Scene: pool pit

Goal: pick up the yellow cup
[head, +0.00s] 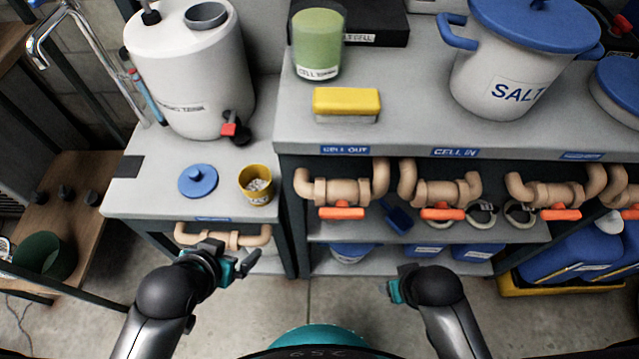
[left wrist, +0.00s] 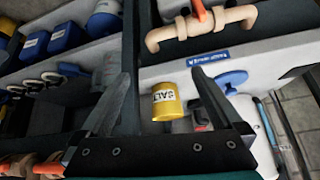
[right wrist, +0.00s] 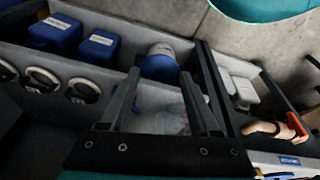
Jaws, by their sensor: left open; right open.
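The yellow cup (head: 257,184) stands upright on the lower grey bench at the left, near its front right corner, with whitish contents inside. In the left wrist view the yellow cup (left wrist: 167,103) shows a white label, between and beyond the fingers. My left gripper (head: 243,266) is open and empty, in front of the bench and below the cup, apart from it. My right gripper (head: 393,283) is open and empty, in front of the lower shelf; its fingers show in the right wrist view (right wrist: 162,100).
A blue lid (head: 198,181) lies left of the cup. A white tank (head: 190,75) with a red tap (head: 232,129) stands behind. The higher counter (head: 400,110) rises right of the cup. Tan pipes with orange handles (head: 342,213) jut out below. A yellow sponge (head: 346,101) lies on the counter.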

